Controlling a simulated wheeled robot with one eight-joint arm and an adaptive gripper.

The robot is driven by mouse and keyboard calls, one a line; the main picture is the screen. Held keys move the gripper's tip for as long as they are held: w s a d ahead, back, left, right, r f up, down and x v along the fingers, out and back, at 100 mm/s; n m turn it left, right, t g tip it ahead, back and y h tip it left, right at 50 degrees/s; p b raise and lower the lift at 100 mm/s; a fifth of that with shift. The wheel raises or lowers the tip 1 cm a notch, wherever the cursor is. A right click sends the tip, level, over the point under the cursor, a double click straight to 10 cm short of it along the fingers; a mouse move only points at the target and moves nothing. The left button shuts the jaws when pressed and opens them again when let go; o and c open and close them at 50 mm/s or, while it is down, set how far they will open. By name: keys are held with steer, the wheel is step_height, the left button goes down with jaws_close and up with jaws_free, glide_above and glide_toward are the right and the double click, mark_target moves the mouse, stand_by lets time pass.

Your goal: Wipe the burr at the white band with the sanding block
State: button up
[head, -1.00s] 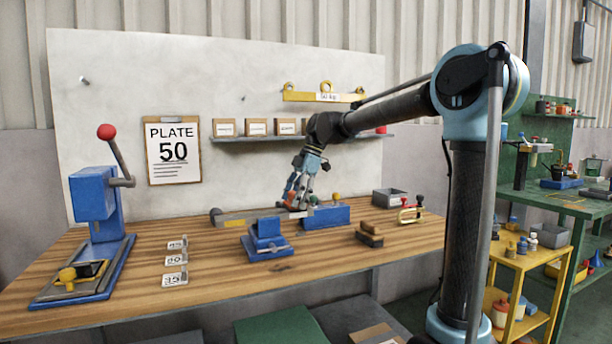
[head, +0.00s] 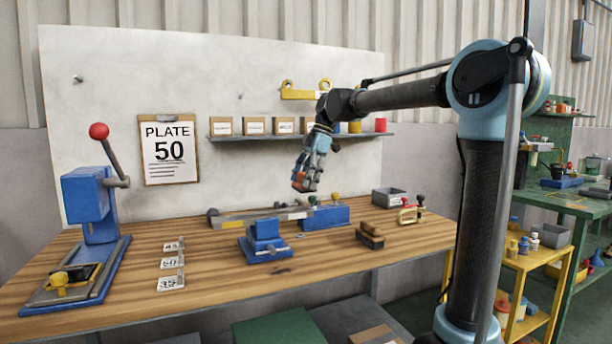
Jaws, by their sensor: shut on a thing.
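My gripper (head: 304,181) is shut on a small orange-and-dark block (head: 300,178), which looks like the sanding block; the fingers hide part of it. It is held in the air above the right part of a long grey bar (head: 262,218), apart from it. The bar lies across the bench near its back, behind a blue vise (head: 263,240). It has a yellowish patch near its left end and a pale patch near its right end, which may be the white band. The burr is too small to make out.
A blue press with a red-knobbed lever (head: 90,205) stands at the left of the wooden bench (head: 215,285). Number tags (head: 172,263) lie left of the vise. A blue block (head: 335,217), brown blocks (head: 370,238), a clamp (head: 411,214) and a grey bin (head: 389,197) stand right. A shelf (head: 225,137) is behind.

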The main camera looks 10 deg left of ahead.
steer(key=shift+r, duration=1.05)
